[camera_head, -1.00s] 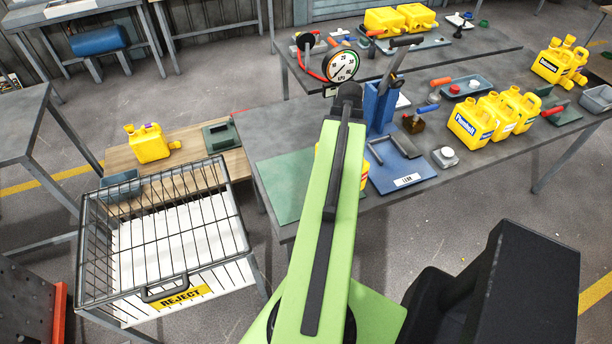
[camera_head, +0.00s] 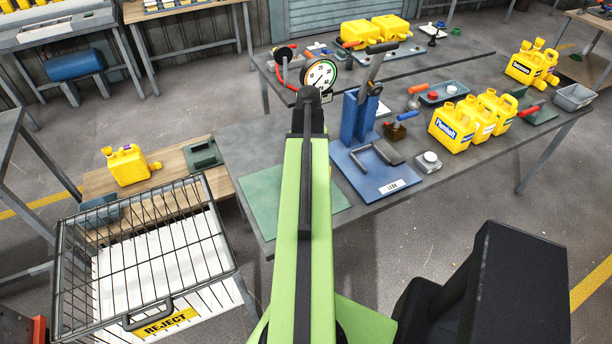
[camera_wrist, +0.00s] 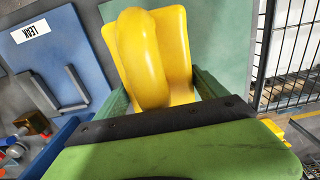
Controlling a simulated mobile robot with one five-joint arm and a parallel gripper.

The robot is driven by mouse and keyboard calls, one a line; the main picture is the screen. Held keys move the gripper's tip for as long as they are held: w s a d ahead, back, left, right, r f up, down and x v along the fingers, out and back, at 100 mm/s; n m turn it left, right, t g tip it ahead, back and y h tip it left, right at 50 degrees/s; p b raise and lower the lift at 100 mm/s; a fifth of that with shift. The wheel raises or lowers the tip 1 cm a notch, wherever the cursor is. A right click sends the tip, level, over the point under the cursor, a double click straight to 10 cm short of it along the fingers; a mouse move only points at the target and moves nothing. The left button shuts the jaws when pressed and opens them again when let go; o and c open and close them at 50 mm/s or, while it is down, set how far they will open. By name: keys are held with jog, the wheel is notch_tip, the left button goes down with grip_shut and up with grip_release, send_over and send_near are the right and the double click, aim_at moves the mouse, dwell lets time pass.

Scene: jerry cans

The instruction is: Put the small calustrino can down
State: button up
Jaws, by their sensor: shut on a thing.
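A yellow can (camera_wrist: 180,28) with a rounded handle is held in my gripper (camera_wrist: 160,92), between its two green fingers in the wrist view. Its label is not visible, so I cannot read its name. The can is over the green mat (camera_wrist: 228,25). I cannot tell whether its base touches the mat. In the head view my arm hides the gripper and nearly all of the can; the green mat (camera_head: 268,198) shows on both sides of the arm, at the left end of the grey workbench.
A blue press (camera_head: 362,118) with a gauge (camera_head: 320,74) stands right of the mat. Several yellow cans (camera_head: 452,128) stand farther right. A wire reject basket (camera_head: 160,308) and a wooden bench (camera_head: 172,160) with a yellow can (camera_head: 128,166) are to the left.

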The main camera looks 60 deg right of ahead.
notch_tip(320, 180, down, 4)
jog(key=b, duration=0.4)
jog(key=shift+w+f, duration=0.1)
jog(key=shift+f, duration=0.05)
jog(key=shift+r, duration=0.2)
jog(key=shift+f, duration=0.15)
jog(key=o, duration=1.4)
notch_tip(320, 180, up, 12)
jog(key=p, duration=1.2)
jog(key=shift+r, duration=0.25)
jog(key=shift+f, duration=0.1)
